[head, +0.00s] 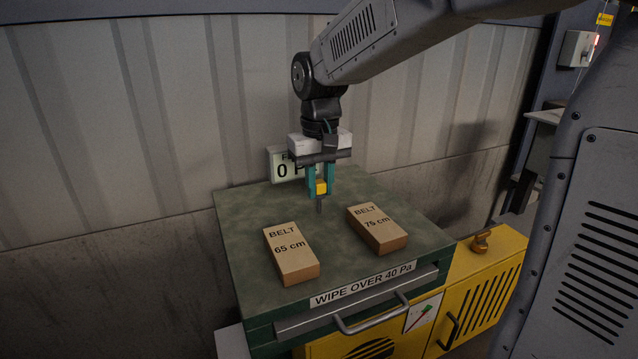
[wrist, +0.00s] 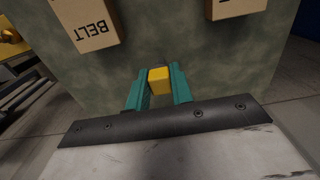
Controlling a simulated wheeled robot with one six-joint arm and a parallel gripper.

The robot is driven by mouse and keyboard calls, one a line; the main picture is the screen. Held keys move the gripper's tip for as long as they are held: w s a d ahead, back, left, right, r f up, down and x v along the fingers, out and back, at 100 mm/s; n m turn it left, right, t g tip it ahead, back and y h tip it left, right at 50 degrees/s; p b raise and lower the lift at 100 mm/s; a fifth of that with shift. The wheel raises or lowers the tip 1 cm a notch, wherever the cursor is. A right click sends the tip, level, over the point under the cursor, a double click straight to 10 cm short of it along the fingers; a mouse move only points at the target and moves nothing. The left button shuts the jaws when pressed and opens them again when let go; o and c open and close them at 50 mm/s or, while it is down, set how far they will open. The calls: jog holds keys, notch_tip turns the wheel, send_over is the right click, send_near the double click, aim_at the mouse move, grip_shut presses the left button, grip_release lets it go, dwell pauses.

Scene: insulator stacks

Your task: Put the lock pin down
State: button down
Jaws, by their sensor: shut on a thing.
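The lock pin (head: 321,187) has a yellow block-shaped head and a thin grey shank pointing down. My gripper (head: 319,184) is shut on the yellow head, with one teal finger on each side. The pin is upright over the back middle of the green bench top (head: 240,215). I cannot tell whether the tip of its shank touches the top. In the wrist view the yellow head of the pin (wrist: 159,80) shows between the fingertips of my gripper (wrist: 158,82), and its shank is mostly hidden.
Two cardboard boxes, BELT 65 cm (head: 290,255) and BELT 75 cm (head: 377,229), lie on the bench top in front of the pin. A display (head: 282,167) stands behind my gripper, partly hidden. A yellow cabinet (head: 490,285) adjoins at right. The top's left side is clear.

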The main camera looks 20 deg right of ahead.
jog(key=shift+f, duration=0.1)
jog(key=shift+f, duration=0.1)
jog(key=c, duration=1.2)
grip_release()
jog(key=shift+c, duration=0.2)
